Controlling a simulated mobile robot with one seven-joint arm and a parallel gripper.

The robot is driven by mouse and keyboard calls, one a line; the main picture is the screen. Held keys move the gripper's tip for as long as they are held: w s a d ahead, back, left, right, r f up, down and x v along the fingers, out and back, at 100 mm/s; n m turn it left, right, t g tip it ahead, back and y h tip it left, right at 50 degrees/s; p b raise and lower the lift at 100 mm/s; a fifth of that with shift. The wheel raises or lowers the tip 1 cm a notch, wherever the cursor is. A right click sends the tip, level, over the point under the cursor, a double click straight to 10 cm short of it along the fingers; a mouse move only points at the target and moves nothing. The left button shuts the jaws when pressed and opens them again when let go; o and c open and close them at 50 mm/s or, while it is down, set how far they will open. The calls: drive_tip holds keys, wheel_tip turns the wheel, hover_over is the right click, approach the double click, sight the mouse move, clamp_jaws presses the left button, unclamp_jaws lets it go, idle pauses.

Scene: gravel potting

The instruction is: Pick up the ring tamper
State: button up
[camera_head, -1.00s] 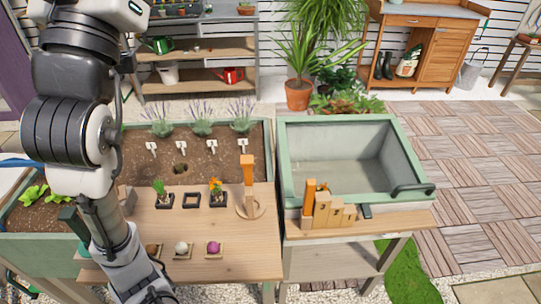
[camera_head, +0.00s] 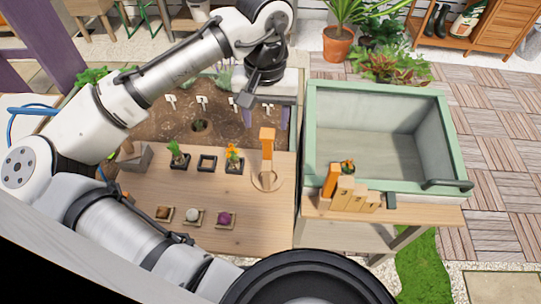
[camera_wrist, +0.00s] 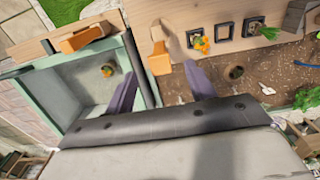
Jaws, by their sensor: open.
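The ring tamper, with an upright orange handle (camera_head: 267,150) on a pale wooden ring, stands on the wooden table near its right edge. In the wrist view, the tamper's handle (camera_wrist: 159,62) shows top first beyond my fingers, roughly between them across the picture. My gripper (camera_wrist: 161,88) is open and empty, with its two purple fingers apart. In the head view, my gripper (camera_head: 266,112) hangs over the soil bed, behind and above the tamper. No contact with the tamper shows. The wrist body hides the near part of the wrist view.
A stepped wooden holder (camera_head: 346,198) with an orange block stands on the right ledge, in front of the green-rimmed basin (camera_head: 311,120). Black square pots (camera_head: 207,164) and a potted orange flower (camera_head: 234,157) stand left of the tamper. Small trays (camera_head: 192,218) lie at the table front.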

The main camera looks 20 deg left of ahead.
sight(268, 145)
wheel_tip(268, 145, down, 5)
drive_tip(key=shift+r, duration=0.15)
drive_tip(key=shift+w+f+p, duration=0.2)
drive_tip(key=shift+f+p, duration=0.25)
drive_tip(key=shift+f, duration=0.9)
drive_tip(key=shift+w+f+p, duration=0.2)
drive_tip(key=shift+f+p, duration=0.25)
drive_tip(key=shift+f, duration=0.85)
drive_tip(key=c, duration=1.1)
drive_tip(key=shift+o, duration=0.2)
drive_tip(key=shift+r, duration=0.15)
